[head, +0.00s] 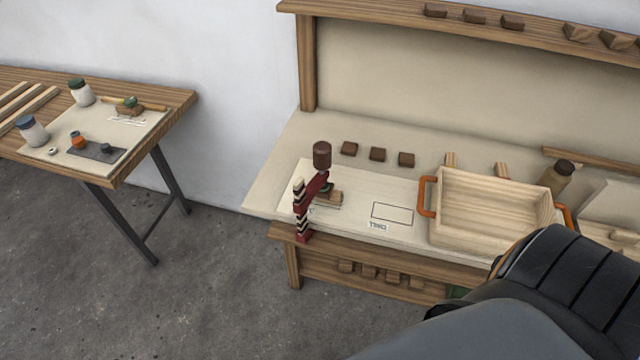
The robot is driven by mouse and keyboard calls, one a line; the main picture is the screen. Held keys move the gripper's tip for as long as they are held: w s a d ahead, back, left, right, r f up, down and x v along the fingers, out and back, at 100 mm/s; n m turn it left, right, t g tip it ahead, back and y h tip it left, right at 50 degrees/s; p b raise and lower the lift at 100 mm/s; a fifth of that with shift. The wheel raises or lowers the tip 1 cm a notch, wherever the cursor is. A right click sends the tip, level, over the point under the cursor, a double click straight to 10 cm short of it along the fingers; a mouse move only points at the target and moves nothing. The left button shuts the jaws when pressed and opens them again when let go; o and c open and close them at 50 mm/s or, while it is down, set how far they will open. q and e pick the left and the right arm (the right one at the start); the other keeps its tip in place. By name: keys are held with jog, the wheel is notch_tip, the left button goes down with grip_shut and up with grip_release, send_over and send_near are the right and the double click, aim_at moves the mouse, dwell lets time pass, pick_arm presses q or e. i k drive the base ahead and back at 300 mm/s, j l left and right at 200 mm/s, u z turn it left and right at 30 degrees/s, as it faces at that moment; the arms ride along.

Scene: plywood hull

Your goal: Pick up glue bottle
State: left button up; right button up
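A bottle with a tan body and dark cap (557,179) stands upright on the workbench, behind the right end of a wooden tray; it looks like the glue bottle, though I see no readable label. The tray hides its lower part. On the left table stand a white jar with a green lid (82,93) and a white jar with a blue lid (32,131). A dark ribbed part of my own arm fills the lower right corner. Neither gripper's fingers show.
The wooden tray (485,222) with orange handles sits on the workbench's right part. A red clamp (312,203) stands at the bench's front left edge. Several dark blocks (377,154) lie behind a marked white sheet. A shelf runs above. Floor between the tables is clear.

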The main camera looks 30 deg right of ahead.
aim_at(549, 179)
jog(key=z, duration=2.55)
